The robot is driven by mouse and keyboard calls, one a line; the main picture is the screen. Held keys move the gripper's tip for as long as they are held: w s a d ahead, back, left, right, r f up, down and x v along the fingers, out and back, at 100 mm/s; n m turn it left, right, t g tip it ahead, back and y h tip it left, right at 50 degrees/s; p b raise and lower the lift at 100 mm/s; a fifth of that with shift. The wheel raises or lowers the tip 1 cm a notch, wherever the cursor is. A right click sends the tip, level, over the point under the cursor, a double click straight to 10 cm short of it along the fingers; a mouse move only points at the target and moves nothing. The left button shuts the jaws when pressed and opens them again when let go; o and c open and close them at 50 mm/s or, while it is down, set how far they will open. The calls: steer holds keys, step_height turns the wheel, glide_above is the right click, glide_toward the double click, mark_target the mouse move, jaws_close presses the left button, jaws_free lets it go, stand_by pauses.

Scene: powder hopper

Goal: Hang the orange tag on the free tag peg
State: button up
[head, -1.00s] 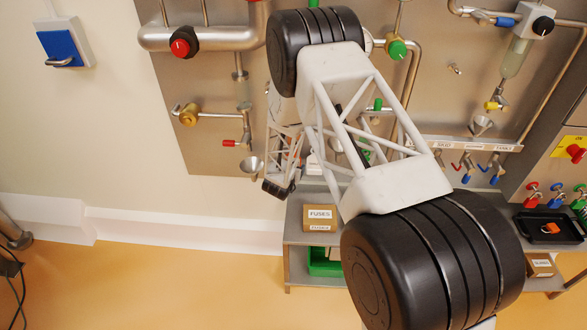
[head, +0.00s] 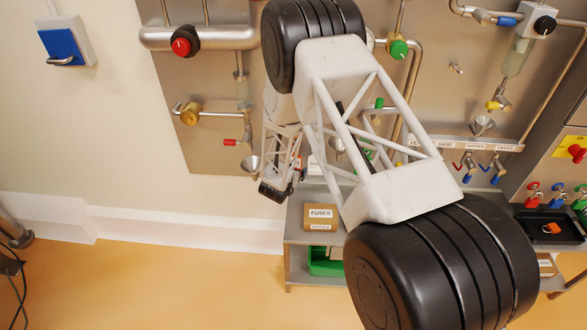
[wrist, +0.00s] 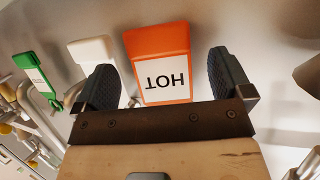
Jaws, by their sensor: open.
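An orange tag (wrist: 160,55) with a white panel reading HOT, upside down in the picture, shows in the wrist view. It lies between the two fingers of my open gripper (wrist: 166,80), with a gap visible on each side. A white tag (wrist: 92,50) and a green tag (wrist: 37,75) are to the left in the wrist view. I cannot make out the free tag peg.
The steel panel (head: 215,100) carries pipes, valves and funnels. A shelf with a FUSES box (head: 320,217) and a green bin (head: 326,262) stands below. A black tray (head: 562,233) with a small orange item (head: 551,228) is at right. My arm hides the panel's middle.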

steer(key=shift+v, duration=2.15)
steer(key=s+d+r+g+y, duration=0.1)
steer(key=d+r+g+y, duration=0.2)
steer(key=r, duration=1.3)
steer(key=s+d+r+n+g+y, duration=0.1)
steer(key=s+d+r, duration=0.35)
steer(key=r, duration=0.25)
steer(key=s+d+r+n+y, duration=0.1)
steer(key=s+d+r, duration=0.2)
steer(key=s+r, duration=0.35)
steer(key=s+d+r+g, duration=0.2)
steer(key=s+d+r, duration=0.2)
steer(key=s, duration=0.8)
steer(key=s+d+r+g+h, duration=0.1)
steer(key=s+d+r, duration=0.4)
steer(key=s, duration=0.7)
steer(key=s+d+r+g, duration=0.3)
steer(key=s+d, duration=0.4)
steer(key=s, duration=0.5)
steer(key=shift+s+r+n+h, duration=0.25)
steer(key=shift+r+n+h, duration=0.15)
steer(key=shift+r, duration=0.35)
